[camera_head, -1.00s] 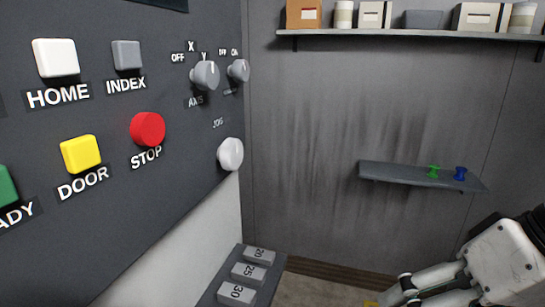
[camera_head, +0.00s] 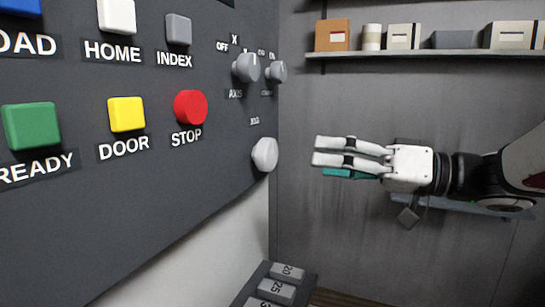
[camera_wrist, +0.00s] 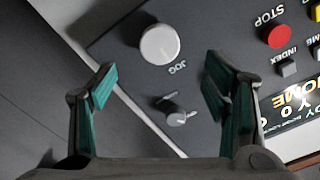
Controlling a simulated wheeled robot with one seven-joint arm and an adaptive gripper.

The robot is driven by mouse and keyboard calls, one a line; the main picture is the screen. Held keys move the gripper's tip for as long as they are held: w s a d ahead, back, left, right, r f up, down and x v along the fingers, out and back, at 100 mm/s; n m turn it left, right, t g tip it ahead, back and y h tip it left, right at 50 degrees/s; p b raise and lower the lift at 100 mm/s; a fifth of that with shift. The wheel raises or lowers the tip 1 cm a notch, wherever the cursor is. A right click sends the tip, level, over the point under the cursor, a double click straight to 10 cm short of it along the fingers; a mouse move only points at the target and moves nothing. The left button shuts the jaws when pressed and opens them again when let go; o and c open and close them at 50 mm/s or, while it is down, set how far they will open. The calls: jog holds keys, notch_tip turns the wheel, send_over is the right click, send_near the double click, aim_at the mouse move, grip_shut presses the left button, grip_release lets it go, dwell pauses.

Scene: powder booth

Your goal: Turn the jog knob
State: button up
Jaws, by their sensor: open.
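The jog knob (camera_head: 265,154) is a round, light grey knob at the lower right of the dark control panel, under its JOG label. My gripper (camera_head: 318,158) is to the right of the knob in the head view, open and apart from it, with its fingers pointing left toward the panel. In the wrist view the jog knob (camera_wrist: 160,44) is ahead, beyond the fingertips and between their lines. The open gripper (camera_wrist: 160,80) has green inner pads and nothing between them.
The red STOP button (camera_head: 190,107) and the AXIS knob (camera_head: 246,67) are near the jog knob on the panel. Numbered blocks (camera_head: 282,287) stand below the panel. A high shelf (camera_head: 400,54) holds boxes. A small wall shelf (camera_head: 455,205) is partly behind my arm.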

aim_at(272, 156)
jog(key=p+x, duration=0.1)
jog(key=x, duration=1)
jog(key=shift+p, duration=0.3)
jog(key=c, duration=1.2)
